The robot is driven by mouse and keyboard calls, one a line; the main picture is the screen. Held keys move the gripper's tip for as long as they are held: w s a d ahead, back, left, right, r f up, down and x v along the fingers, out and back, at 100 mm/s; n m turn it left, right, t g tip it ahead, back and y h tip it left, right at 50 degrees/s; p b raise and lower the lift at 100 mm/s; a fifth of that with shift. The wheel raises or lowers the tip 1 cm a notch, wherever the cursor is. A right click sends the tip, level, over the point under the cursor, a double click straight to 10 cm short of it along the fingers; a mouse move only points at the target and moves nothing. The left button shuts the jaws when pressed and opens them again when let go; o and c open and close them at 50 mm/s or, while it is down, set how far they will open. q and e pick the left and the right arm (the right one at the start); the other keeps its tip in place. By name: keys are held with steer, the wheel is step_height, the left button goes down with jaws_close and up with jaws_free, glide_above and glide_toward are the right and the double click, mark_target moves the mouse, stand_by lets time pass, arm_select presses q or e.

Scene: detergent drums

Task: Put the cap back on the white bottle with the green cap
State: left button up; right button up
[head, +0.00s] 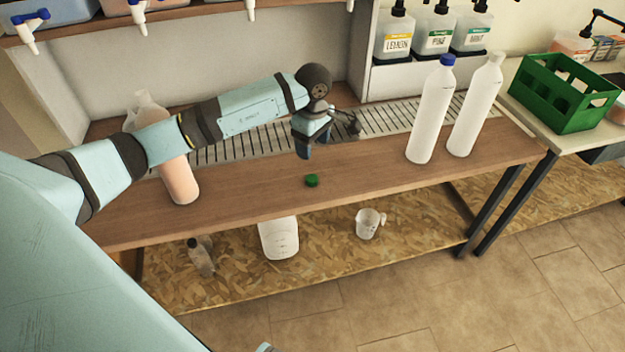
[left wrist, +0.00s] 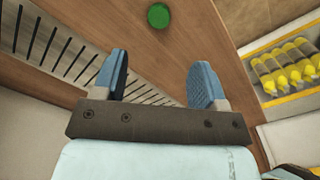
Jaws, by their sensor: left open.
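The green cap (head: 312,181) lies alone on the wooden bench near its front edge; it also shows at the top of the left wrist view (left wrist: 158,15). A white bottle (head: 474,108) with no coloured cap on its neck stands upright at the right of the bench. Beside it stands a similar white bottle with a blue cap (head: 432,112). My left gripper (head: 305,151) is above the bench, just behind the green cap in the picture. In the left wrist view its blue fingers (left wrist: 161,64) are apart with nothing between them. My right gripper is not in view.
A bottle of pinkish liquid (head: 179,180) stands behind my left arm, partly hidden. A slotted drain grate (head: 385,119) runs along the back. A green crate (head: 563,95) is at right. The bench around the cap is clear.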

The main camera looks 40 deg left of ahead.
arm_select(q)
glide_above(312, 178)
step_height(312, 178, down, 7)
steer(key=shift+s+d+r, duration=0.1)
steer(key=shift+d, duration=0.05)
steer(key=f+b, duration=0.1)
steer(key=f, duration=0.4)
steer(key=shift+a+f, duration=0.15)
steer(key=shift+a, duration=0.05)
steer(key=c, duration=1)
